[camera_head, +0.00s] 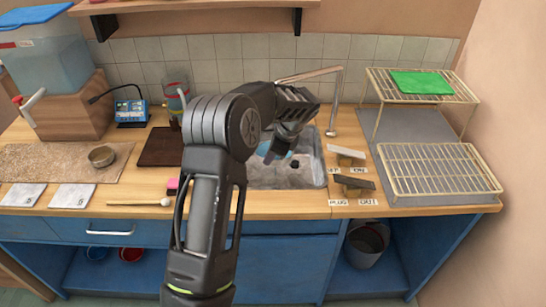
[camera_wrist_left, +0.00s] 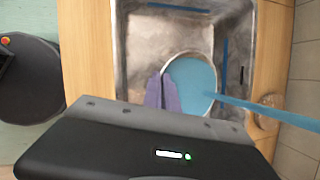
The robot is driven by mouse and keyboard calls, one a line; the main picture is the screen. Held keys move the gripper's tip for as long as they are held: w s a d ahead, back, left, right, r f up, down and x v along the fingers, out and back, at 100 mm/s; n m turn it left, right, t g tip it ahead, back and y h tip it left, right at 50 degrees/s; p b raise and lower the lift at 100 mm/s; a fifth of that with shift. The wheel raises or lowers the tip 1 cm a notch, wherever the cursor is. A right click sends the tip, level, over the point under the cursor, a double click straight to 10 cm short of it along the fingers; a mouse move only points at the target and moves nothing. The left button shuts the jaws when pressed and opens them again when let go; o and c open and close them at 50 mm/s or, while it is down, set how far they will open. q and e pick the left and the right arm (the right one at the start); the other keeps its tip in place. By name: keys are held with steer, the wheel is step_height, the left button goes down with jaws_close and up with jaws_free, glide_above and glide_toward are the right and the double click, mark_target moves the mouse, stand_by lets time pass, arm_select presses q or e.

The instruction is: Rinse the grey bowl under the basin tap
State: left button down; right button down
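The steel basin (camera_head: 308,178) is sunk in the wooden counter, and its wall also shows in the wrist view (camera_wrist_left: 130,60). A round bowl (camera_wrist_left: 214,100) with a pale rim is in or over the basin, its inside blue like water. A blue stream (camera_wrist_left: 265,110) runs to it from the right. My left gripper (camera_wrist_left: 161,92) appears shut on the bowl's left rim, its two fingers close together. In the head view my arm mostly hides the bowl. The tap (camera_head: 338,95) arches behind my arm. My right gripper is out of view.
Two levers (camera_head: 348,153) with small labels stand right of the basin. Wire racks (camera_head: 440,170) fill the right end. A mallet (camera_head: 140,203) lies near the front edge.

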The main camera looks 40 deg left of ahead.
arm_select(q)
steer(key=shift+s+r, duration=0.1)
stand_by(0.3)
steer(key=shift+s+d+r, duration=0.3)
steer(key=shift+s+d, duration=0.4)
steer(key=shift+s, duration=0.2)
steer(key=shift+s+d+r, duration=0.35)
steer(key=shift+s+d, duration=0.35)
steer(key=shift+s, duration=0.2)
steer(key=shift+s+d+r, duration=0.3)
steer(key=shift+s+d, duration=0.4)
steer(key=shift+s, duration=0.2)
steer(key=shift+r, duration=0.1)
steer(key=s+d+r+p, duration=0.3)
steer(key=s+r, duration=0.1)
steer(key=r, duration=0.1)
steer(key=shift+s+d+r, duration=0.3)
steer(key=shift+s+r, duration=0.1)
